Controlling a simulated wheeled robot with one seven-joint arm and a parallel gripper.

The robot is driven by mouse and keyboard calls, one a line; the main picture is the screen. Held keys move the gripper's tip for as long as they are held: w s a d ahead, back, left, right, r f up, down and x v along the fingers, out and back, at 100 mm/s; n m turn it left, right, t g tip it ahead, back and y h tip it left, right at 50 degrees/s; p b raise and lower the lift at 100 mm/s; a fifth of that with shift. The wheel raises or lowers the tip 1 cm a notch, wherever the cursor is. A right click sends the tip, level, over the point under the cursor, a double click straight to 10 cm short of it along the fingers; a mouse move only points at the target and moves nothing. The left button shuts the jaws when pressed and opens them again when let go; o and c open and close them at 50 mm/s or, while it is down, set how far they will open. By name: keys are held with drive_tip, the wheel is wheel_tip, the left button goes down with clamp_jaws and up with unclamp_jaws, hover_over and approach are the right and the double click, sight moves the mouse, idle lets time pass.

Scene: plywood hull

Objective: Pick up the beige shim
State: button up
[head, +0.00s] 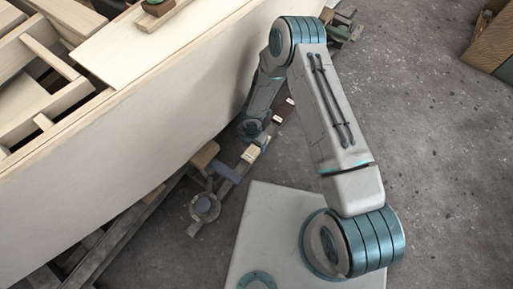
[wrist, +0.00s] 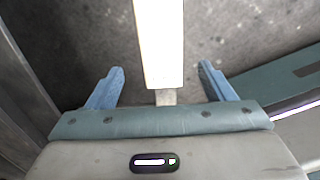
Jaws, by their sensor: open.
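The beige shim (head: 250,153) shows in the head view as a small pale block low beside the hull, just below the end of my arm. In the wrist view a long pale bar, which looks like the shim (wrist: 159,42), runs from the top edge down between the fingers. My gripper (wrist: 161,68) is open, with one blue finger on each side of the bar and a clear gap on both sides. I cannot tell how far the bar lies below the fingers. In the head view my arm hides most of the gripper.
The pale plywood hull (head: 130,120) stands close on the left of my arm. A grey clamp-like fitting (head: 205,205) and a brown block (head: 205,155) sit along its base. A dark reddish piece (head: 284,110) lies beyond the shim.

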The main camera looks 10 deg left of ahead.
sight(254, 150)
drive_tip(key=f+b, duration=0.2)
drive_tip(key=f, duration=0.2)
drive_tip(key=shift+d+f, duration=0.2)
drive_tip(key=c, duration=1)
drive_tip(key=shift+r, duration=0.1)
drive_tip(key=shift+c, duration=0.2)
drive_tip(key=shift+w+r, duration=0.1)
